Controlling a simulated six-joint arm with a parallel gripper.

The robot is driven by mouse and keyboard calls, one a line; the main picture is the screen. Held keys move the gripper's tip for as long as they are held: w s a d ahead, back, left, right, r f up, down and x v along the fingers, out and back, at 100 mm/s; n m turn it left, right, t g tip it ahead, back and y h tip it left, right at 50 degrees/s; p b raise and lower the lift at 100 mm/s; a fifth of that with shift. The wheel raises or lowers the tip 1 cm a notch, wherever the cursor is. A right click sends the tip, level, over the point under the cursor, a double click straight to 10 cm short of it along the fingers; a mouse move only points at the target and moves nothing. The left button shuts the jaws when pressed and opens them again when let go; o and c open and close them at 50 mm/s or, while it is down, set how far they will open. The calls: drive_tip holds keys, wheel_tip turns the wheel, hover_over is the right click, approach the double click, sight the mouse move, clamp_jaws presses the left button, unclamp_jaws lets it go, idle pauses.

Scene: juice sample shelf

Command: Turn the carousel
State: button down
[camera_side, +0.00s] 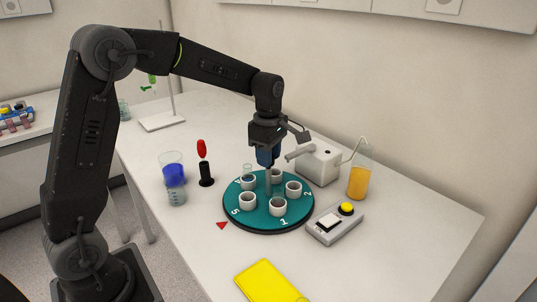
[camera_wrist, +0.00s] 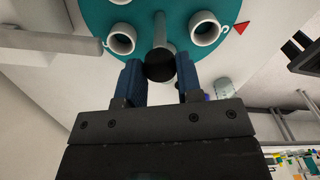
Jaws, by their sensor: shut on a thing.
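The carousel (camera_side: 231,211) is a round teal turntable on the table in the side view. White cups stand around it, with the numbers 5, 1 and 2 readable near its edge. A grey post (camera_side: 268,184) rises from its middle, topped by a black knob (camera_wrist: 160,66) in the wrist view. My gripper (camera_side: 268,160) is above the middle of the carousel, pointing down, its blue fingers shut on the knob. A red triangle (camera_side: 222,225) lies on the table beside the rim, nearest number 5. The wrist view shows only part of the carousel (camera_wrist: 115,12).
A white device with an arm (camera_side: 318,163) and an orange juice glass (camera_side: 359,183) stand behind right. A grey box with a yellow button (camera_side: 346,209) is right of the carousel. A blue-filled beaker (camera_side: 173,174) and red-topped holder (camera_side: 205,172) stand left; a yellow pad (camera_side: 268,281) lies in front.

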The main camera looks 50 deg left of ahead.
drive_tip(key=shift+n, duration=7.2)
drive_tip(key=c, duration=0.8)
unclamp_jaws()
drive_tip(key=shift+r, duration=0.15)
wheel_tip(320, 180, up, 14)
drive_tip(key=shift+f, duration=0.2)
